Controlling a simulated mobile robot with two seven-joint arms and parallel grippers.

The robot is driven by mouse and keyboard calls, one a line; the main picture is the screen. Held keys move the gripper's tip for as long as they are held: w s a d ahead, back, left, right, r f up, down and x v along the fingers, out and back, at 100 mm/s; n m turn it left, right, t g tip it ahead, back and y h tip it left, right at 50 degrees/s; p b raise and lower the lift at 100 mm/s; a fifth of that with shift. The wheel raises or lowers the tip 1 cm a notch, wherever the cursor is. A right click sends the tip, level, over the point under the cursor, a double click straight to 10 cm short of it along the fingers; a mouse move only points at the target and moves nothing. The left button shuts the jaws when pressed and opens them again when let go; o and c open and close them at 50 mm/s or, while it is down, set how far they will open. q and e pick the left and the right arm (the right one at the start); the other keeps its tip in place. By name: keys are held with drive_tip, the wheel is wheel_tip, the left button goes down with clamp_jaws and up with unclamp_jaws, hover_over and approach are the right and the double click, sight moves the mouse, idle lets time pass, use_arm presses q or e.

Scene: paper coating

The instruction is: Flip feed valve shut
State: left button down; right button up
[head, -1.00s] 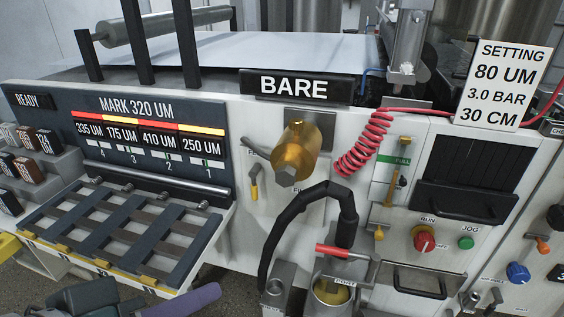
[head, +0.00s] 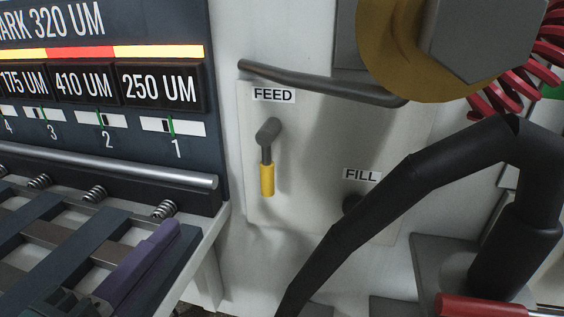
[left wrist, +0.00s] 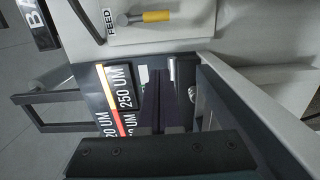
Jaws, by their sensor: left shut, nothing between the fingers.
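The feed valve (head: 266,180) is a small grey lever with a yellow grip, on a pale panel under a FEED label (head: 274,95). Its handle hangs straight down from its pivot. In the left wrist view the valve (left wrist: 157,15) shows at the top edge, its yellow grip pointing right. My left gripper (head: 166,235) has purple fingers and is at the lower left of the head view, left of and below the lever, apart from it. In the left wrist view its fingers (left wrist: 165,95) are shut and empty. My right gripper is not in view.
A slotted rack (head: 60,240) and a display panel (head: 105,80) with thickness labels lie left of the valve. A thick black hose (head: 400,185) arches at the right. A grey bar (head: 320,84) and a brass cylinder (head: 390,50) sit above.

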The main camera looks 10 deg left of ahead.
sight(269, 158)
use_arm(q)
drive_tip(key=shift+s+d, duration=0.1)
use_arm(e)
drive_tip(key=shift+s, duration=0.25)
use_arm(q)
drive_tip(key=w, duration=0.9)
drive_tip(key=shift+w+d, duration=0.25)
drive_tip(key=shift+d, duration=0.1)
drive_tip(key=d, duration=0.2)
drive_tip(key=w+d, duration=0.1)
drive_tip(key=d, duration=0.1)
drive_tip(key=shift+w, duration=0.1)
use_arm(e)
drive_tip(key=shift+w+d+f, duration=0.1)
use_arm(q)
drive_tip(key=shift+f, duration=0.1)
drive_tip(key=shift+d+n, duration=0.2)
drive_tip(key=shift+n, duration=0.3)
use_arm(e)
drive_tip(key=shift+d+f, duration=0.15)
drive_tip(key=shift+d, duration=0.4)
